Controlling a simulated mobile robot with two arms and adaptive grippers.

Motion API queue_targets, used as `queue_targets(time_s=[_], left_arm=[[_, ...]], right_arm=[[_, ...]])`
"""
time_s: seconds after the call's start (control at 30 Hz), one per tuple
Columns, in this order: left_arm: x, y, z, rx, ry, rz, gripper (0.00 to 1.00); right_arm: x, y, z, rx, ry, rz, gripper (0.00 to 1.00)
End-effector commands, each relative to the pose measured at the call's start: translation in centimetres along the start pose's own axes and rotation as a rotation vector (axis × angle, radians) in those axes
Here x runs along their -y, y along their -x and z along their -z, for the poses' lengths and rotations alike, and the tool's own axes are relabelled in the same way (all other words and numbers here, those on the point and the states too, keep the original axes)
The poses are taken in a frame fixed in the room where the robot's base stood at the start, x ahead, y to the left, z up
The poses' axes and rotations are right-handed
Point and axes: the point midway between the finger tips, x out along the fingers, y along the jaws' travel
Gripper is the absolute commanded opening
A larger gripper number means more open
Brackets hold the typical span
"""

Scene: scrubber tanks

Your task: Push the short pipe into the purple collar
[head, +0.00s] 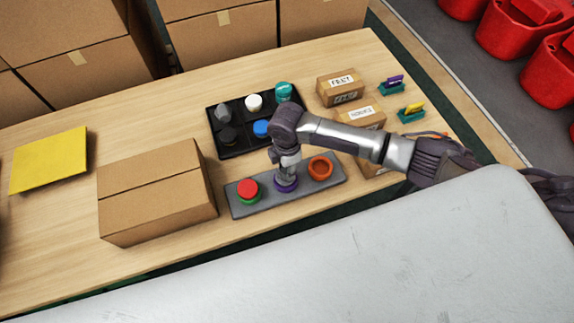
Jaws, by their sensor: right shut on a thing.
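The purple collar (286,187) sits in the middle of a grey base block (261,200) on the wooden table. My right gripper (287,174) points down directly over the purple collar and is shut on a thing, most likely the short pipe. The gripper hides nearly all of that pipe, so I cannot tell whether its lower end is in the collar or just above it. A green collar with a red piece on it (248,189) is on the block's left end. An orange collar (320,167) is on its right end. My left gripper is not in view.
A black compartment tray (232,153) with several caps and pieces lies behind the block. A cardboard box (157,190) stands to the left, near a yellow sheet (49,160). Small labelled boxes (340,87) stand behind my right arm. The table's front edge is close.

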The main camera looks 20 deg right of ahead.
Motion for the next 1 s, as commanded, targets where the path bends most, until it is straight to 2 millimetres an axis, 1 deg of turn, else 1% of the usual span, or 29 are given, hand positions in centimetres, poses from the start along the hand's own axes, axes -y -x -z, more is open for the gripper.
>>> queue_targets(time_s=[0.37,1.0], left_arm=[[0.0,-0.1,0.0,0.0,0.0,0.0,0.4],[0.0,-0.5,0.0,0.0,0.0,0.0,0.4]], right_arm=[[0.0,-0.1,0.0,0.001,0.0,0.0,0.04],[0.0,-1.1,0.0,0.001,0.0,0.001,0.04]])
